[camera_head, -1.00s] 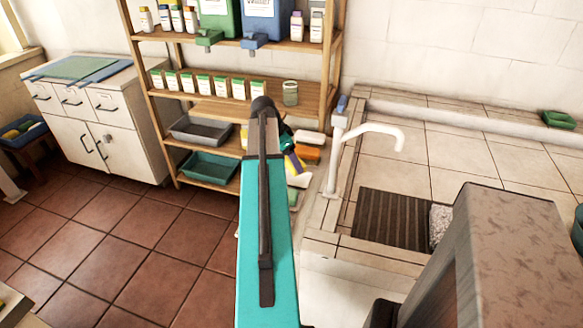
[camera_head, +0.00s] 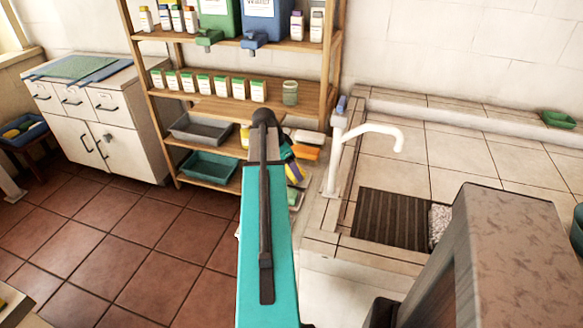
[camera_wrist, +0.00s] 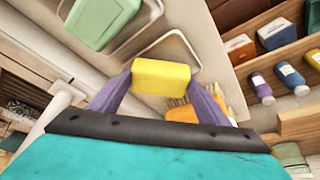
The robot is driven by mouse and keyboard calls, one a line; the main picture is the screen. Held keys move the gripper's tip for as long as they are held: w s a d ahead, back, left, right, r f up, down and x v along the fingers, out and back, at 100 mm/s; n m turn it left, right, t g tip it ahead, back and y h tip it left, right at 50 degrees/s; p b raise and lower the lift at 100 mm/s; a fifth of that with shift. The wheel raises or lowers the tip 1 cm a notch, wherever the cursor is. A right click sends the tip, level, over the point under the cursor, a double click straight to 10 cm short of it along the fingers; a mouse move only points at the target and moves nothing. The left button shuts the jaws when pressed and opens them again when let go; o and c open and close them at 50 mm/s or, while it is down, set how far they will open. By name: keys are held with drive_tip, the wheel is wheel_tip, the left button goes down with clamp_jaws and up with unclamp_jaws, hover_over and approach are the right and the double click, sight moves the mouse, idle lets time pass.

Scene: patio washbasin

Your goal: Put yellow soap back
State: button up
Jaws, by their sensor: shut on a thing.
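The yellow soap (camera_wrist: 160,77) is a small block in the middle of the wrist view. My gripper (camera_wrist: 161,84) is shut on it, with one purple finger at each end of the block. Behind the soap in the wrist view is a pale tray (camera_wrist: 205,48) with raised rims. In the head view my teal arm reaches toward the shelf unit and hides most of the gripper and the soap.
The wooden shelf unit (camera_head: 235,104) holds several boxes, bottles and a grey bin (camera_head: 196,128). The white tap (camera_head: 372,136) and the tiled basin ledge stand to the right of my arm.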

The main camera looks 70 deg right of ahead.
drive_tip(key=shift+f, duration=0.15)
drive_tip(key=o, duration=1.3)
drive_tip(key=shift+o, duration=0.2)
drive_tip(key=shift+r, duration=0.25)
drive_tip(key=b+v, duration=0.1)
drive_tip(key=v, duration=1.1)
